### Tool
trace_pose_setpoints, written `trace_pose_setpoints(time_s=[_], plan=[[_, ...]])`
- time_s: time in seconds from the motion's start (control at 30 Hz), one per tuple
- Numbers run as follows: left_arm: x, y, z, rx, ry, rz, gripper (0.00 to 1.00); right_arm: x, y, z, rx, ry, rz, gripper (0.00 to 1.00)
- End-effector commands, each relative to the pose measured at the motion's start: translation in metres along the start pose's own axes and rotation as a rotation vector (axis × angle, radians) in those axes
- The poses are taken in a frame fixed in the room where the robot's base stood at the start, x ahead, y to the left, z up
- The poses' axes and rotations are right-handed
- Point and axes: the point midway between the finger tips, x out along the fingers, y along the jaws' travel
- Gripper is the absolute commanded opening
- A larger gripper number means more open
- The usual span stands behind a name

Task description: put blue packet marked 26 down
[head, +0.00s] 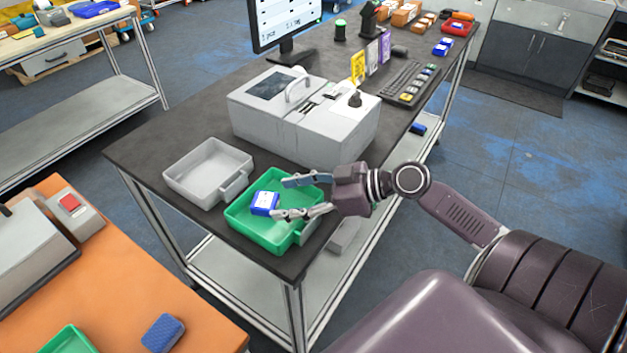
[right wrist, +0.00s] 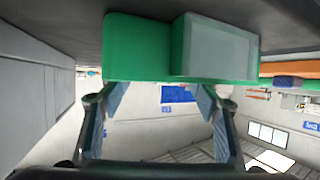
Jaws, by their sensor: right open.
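A small blue and white packet (head: 265,203) lies in the green tray (head: 240,240) near the front corner of the dark table; the number on it is too small to read. My right gripper (head: 282,198) reaches in from the right with its fingers spread, at the tray's right side, pointing at the packet. The packet looks to be just beyond the fingertips; I cannot tell whether they touch it. In the right wrist view the open fingers (right wrist: 160,97) show below the green tray (right wrist: 140,48), and the packet cannot be made out there. My left gripper is not in view.
An empty grey tray (head: 208,172) stands left of the green one. A grey machine (head: 300,115) stands close behind both. A monitor (head: 285,22), keyboard (head: 408,82) and colored cards are farther back. An orange table (head: 130,290) is at the lower left, with a blue block (head: 163,334).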

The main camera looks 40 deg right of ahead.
Motion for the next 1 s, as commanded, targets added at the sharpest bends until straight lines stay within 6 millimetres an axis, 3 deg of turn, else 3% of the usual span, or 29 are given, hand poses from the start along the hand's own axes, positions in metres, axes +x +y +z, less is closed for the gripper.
trace_pose_setpoints(time_s=[0.2, 0.4, 0.6, 1.0], plan=[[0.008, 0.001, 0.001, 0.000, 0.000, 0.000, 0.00, -0.035, -0.001, 0.002, 0.000, -0.002, 0.000, 0.57], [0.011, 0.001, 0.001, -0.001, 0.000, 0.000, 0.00, -0.059, 0.000, 0.001, -0.001, -0.001, 0.000, 0.57], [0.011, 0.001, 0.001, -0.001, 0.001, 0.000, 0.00, -0.068, -0.001, 0.000, -0.002, 0.000, -0.002, 0.57], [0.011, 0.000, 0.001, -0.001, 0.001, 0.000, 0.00, -0.069, 0.000, -0.001, -0.002, 0.000, -0.001, 0.57]])
